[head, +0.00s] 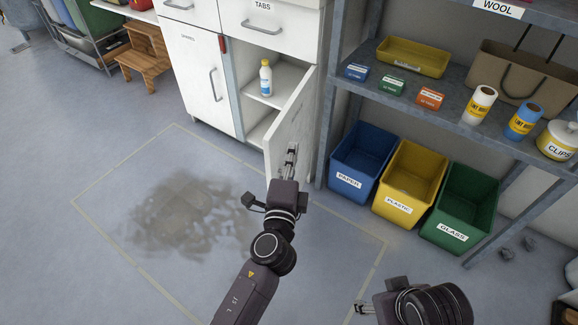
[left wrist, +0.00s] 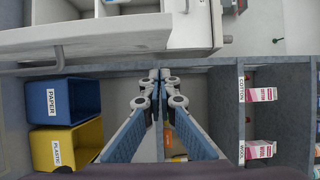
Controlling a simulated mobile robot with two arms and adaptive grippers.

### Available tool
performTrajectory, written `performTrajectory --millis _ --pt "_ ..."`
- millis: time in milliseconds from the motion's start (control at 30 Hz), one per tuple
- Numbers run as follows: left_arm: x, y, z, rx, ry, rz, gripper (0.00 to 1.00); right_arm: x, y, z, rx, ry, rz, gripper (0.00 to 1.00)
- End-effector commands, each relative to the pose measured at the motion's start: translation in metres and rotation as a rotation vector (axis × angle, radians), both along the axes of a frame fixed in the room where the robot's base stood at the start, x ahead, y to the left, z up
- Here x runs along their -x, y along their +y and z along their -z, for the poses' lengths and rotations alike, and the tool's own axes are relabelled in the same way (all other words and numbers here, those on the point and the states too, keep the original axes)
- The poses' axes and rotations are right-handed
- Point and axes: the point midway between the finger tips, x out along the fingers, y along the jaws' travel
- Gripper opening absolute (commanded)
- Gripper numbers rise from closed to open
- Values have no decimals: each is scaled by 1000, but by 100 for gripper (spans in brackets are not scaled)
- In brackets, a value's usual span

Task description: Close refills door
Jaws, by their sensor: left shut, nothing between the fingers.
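The white cabinet door (head: 292,122) stands open, swung out from the right side of the lower compartment. No refills label shows on it. A white bottle with a yellow cap (head: 265,78) stands on the shelf inside. My left gripper (head: 291,150) is shut and empty, close to the door's lower outer part; I cannot tell whether it touches. In the left wrist view its fingertips (left wrist: 160,76) are together, below a white panel (left wrist: 100,38) with a bar handle. My right gripper (head: 358,308) is low in the head view; its finger gap is too small to judge.
Blue (head: 360,160), yellow (head: 410,182) and green (head: 462,205) bins stand under the grey shelf unit (head: 445,118), right of the door. A wooden step stool (head: 146,58) is at the upper left. The stained floor before the cabinet is clear.

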Motion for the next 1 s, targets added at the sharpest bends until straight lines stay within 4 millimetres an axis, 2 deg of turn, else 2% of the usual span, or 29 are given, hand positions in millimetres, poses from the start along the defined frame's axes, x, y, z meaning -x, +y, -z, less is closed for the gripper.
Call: performTrajectory --millis 100,300,767,1000 --pt "-9 19 -1 -4 -1 -2 0 0 0 -5 0 1 0 53" --pt "-16 34 0 -2 1 -1 0 0 0 -8 0 1 -1 53" --pt "-17 38 1 0 1 1 0 0 0 -8 0 0 -1 53" --pt "-21 50 -1 -4 -2 29 0 0 0 -11 0 0 -1 53"
